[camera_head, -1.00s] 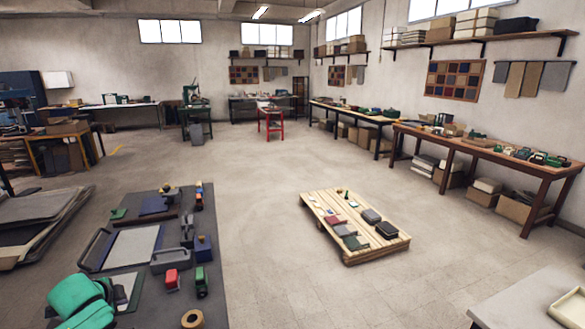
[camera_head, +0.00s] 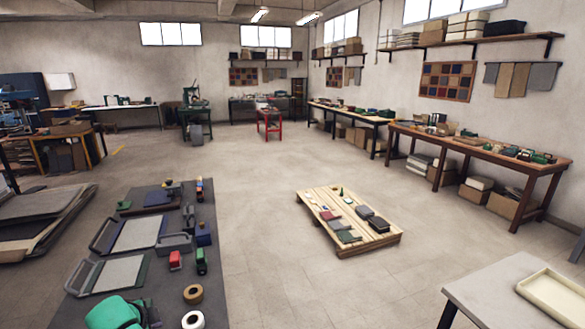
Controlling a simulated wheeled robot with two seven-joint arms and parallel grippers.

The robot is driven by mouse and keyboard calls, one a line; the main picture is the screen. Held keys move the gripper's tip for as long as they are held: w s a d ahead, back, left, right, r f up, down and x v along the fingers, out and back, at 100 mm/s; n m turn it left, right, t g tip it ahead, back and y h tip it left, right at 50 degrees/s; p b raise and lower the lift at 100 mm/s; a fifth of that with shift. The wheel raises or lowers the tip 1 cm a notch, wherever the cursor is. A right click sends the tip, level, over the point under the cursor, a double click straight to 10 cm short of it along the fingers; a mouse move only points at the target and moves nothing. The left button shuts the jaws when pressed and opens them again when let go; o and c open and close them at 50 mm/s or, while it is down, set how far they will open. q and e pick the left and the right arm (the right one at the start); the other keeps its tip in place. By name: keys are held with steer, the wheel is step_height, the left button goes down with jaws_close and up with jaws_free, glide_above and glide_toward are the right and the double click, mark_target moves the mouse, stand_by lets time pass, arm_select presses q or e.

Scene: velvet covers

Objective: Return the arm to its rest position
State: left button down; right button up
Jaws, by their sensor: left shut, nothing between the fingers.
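My left arm comes in at the bottom left edge of the head view as a teal-green shape. My left gripper (camera_head: 138,314) shows there only in part, low over the near end of the dark table (camera_head: 228,310). It is shut and holds nothing. Its fingertips are small and mostly cut off or hidden. My right gripper is not in view.
The dark table bears grey trays (camera_head: 120,273), a red block (camera_head: 175,260), a brown tape roll (camera_head: 193,294) and a white roll (camera_head: 193,320). A wooden pallet (camera_head: 365,247) stands mid-floor. A grey table (camera_head: 480,290) with a cream tray (camera_head: 555,297) is at right. Floor between is clear.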

arm_select(q)
steer(key=s+d+f+n+g+h, duration=0.2)
steer(key=s+d+f+n, duration=0.15)
steer(key=s+d, duration=0.95)
steer(key=s+n+g, duration=0.2)
steer(key=s+n, duration=0.5)
steer(key=s, duration=0.5)
step_height(320, 180, down, 26)
steer(key=s+b, duration=0.1)
steer(key=b, duration=0.4)
steer(key=s+a+f+g+b, duration=0.1)
steer(key=s+f+b, duration=0.1)
steer(key=s+f, duration=0.6)
steer(key=s+a+f+m+g+y+b, duration=0.1)
steer(key=s+a+f+b, duration=0.1)
steer(key=s+f, duration=0.7)
step_height(320, 180, down, 4)
steer(key=shift+s+a+b, duration=0.3)
steer(key=shift+b, duration=0.2)
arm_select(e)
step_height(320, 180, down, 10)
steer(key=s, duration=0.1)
